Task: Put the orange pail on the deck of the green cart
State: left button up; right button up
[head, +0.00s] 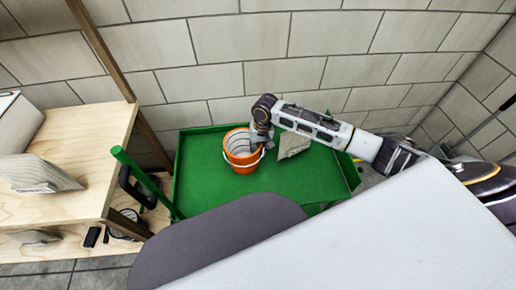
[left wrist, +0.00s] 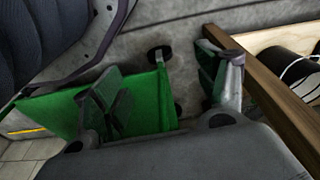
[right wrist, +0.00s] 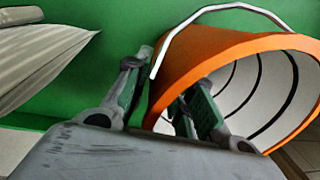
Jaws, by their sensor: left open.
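The orange pail (head: 240,155), with a pale inside and a white handle, appears upright over the deck of the green cart (head: 300,185). I cannot tell whether its base touches the deck. My right gripper (head: 258,138) is at the pail's rim. In the right wrist view, one finger is outside the orange pail (right wrist: 220,62) and one inside, closed in around its wall. The green cart (left wrist: 52,108) also shows in the left wrist view, beyond my left gripper (left wrist: 168,85), which is open and empty. My left gripper is not visible in the head view.
A pale pleated filter (head: 292,144) lies on the deck right of the pail. A wooden shelf unit (head: 75,150) with another filter (head: 38,173) stands left. The cart's green upright handle (head: 148,182) rises between. A block wall (head: 300,70) is behind. The front deck is bare.

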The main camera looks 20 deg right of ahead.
pick_arm(q)
jog(key=shift+r, duration=0.1)
pick_arm(e)
jog(key=shift+r, duration=0.1)
dwell(0.3)
jog(key=shift+r, duration=0.7)
jog(key=shift+d+r+p, duration=0.2)
jog(key=shift+r+p, duration=0.25)
jog(key=shift+r, duration=0.65)
pick_arm(q)
jog(key=s+a+f+p, duration=0.2)
jog(key=a+f, duration=0.1)
jog(key=f, duration=0.5)
jog(key=shift+s+f+t, duration=0.15)
jog(key=shift+s+t, duration=0.1)
jog(key=shift+t, duration=0.05)
pick_arm(e)
notch_tip(320, 180, up, 8)
jog(key=shift+s+d+r, duration=0.15)
jog(key=shift+d+r, duration=0.1)
jog(key=shift+d, duration=0.2)
pick_arm(q)
jog(key=shift+a, duration=0.1)
pick_arm(e)
jog(key=shift+f, duration=0.1)
